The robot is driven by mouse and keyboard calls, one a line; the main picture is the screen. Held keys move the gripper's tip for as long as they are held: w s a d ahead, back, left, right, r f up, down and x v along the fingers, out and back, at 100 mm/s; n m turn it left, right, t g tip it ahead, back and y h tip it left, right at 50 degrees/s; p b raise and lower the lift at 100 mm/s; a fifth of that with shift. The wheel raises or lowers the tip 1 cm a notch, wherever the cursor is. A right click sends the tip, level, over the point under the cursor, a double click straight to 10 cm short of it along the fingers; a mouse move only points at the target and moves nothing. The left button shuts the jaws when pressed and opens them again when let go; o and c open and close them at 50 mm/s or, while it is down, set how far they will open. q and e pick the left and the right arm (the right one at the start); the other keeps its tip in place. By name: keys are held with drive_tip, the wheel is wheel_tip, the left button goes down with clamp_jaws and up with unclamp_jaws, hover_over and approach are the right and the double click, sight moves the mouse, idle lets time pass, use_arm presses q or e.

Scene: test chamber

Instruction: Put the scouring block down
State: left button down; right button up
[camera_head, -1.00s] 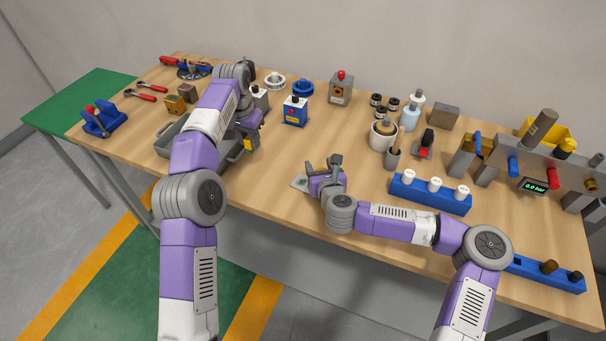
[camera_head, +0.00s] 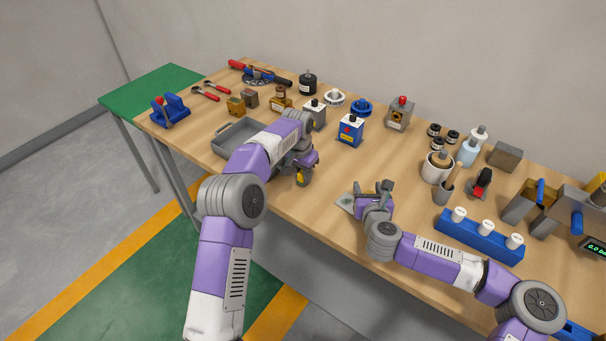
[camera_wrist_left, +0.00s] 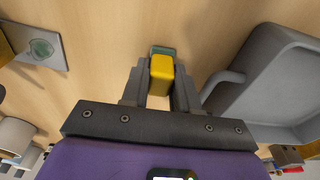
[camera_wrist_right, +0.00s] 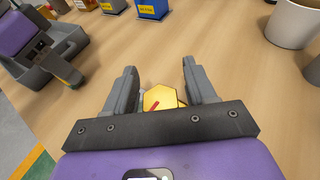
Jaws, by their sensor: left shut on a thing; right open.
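The scouring block (camera_wrist_left: 160,76) is yellow with a green face at its far end. My left gripper (camera_head: 300,170) is shut on it, and the block also shows below the fingers in the head view (camera_head: 302,180). It is over the table's front part, right of the grey tray; I cannot tell whether it touches the wood. My right gripper (camera_head: 385,187) is open near the front edge, above a small grey plate (camera_head: 345,200). In the right wrist view its fingers (camera_wrist_right: 160,85) are apart, with a yellow hexagonal shape (camera_wrist_right: 160,97) showing between them.
The grey tray (camera_wrist_left: 262,75) is close beside the left gripper. A blue box (camera_head: 350,131) and a grey box (camera_head: 314,116) stand behind it. A blue rack with white-topped pieces (camera_head: 478,238) is right of the right gripper. Bare wood lies between the two grippers.

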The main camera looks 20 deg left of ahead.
sight(300, 174)
use_arm(q)
drive_tip(key=shift+f, duration=0.25)
drive_tip(key=shift+f, duration=0.15)
drive_tip(key=c, duration=0.8)
unclamp_jaws()
drive_tip(key=shift+c, duration=0.2)
wheel_tip(300, 174, up, 12)
drive_tip(key=s, duration=0.1)
drive_tip(key=shift+s+a, duration=0.2)
